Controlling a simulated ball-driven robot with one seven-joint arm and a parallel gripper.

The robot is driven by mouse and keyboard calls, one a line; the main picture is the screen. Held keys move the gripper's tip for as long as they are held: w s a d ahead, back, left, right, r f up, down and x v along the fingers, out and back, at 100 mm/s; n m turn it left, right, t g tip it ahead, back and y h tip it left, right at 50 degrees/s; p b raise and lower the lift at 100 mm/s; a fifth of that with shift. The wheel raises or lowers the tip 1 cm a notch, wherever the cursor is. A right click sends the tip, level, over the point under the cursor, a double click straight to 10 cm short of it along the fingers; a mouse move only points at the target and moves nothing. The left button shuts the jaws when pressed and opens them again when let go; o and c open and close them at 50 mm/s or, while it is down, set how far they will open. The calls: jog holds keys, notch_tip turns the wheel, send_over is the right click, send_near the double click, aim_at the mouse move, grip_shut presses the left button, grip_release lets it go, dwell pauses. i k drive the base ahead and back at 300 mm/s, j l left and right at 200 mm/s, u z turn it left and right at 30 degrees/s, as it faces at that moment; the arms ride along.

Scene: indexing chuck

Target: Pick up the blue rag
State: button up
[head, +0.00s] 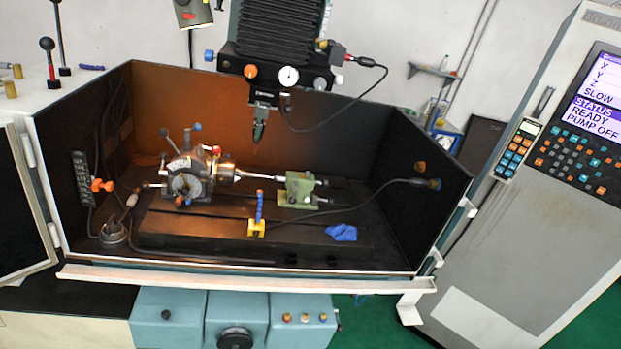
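The blue rag (341,232) lies crumpled on the dark machine table (190,229), near its front right part. It sits to the right of a small yellow block with a blue segmented hose and in front of the green tailstock. Nothing covers it. My gripper does not show in the head view, so its state cannot be seen.
The indexing chuck (188,177) stands on the table's left, with the green tailstock (299,189) to its right. The yellow block (257,229) is left of the rag. The spindle (259,122) hangs above. A pale front rail (230,284) and dark side walls edge the enclosure.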

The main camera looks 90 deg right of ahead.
aim_at(340, 232)
jog(key=z, duration=2.55)
